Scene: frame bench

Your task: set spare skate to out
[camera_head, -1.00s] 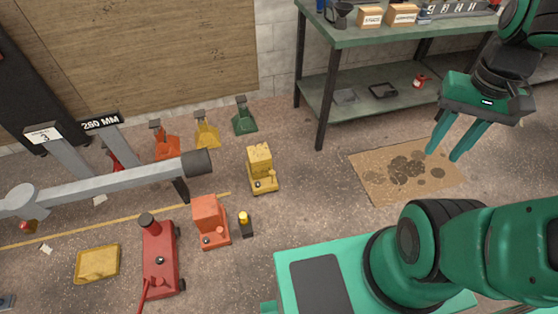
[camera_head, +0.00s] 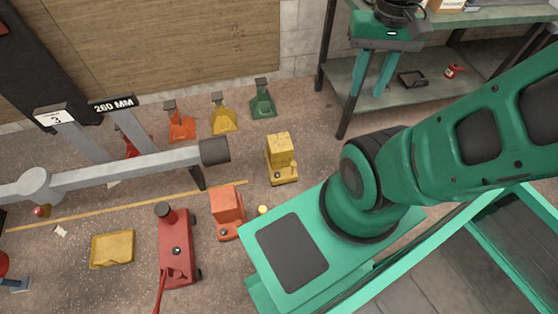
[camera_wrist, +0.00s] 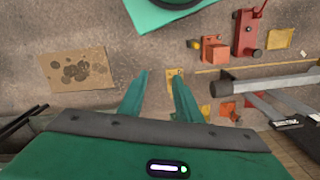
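Two skate-like blocks stand on the floor; I cannot tell which is the spare skate. The yellow block (camera_head: 280,157) has a small lever at its front right. The orange block (camera_head: 226,210) stands nearer, left of my base. My gripper (camera_head: 370,94) is open and empty, fingers pointing down, up and to the right of the yellow block, before the bench. In the wrist view, the open fingers (camera_wrist: 160,74) are seen with the yellow block (camera_wrist: 172,76) behind, partly hidden by the right finger. The orange block (camera_wrist: 214,50) shows beyond. Lever settings are too small to read.
A red jack (camera_head: 176,247) and yellow tray (camera_head: 112,249) lie left. A grey beam (camera_head: 125,175) spans the left side. Coloured wedges (camera_head: 222,116) stand by the wall. The green bench (camera_head: 343,92) is behind my gripper. Stained cardboard (camera_wrist: 77,70) lies on the floor.

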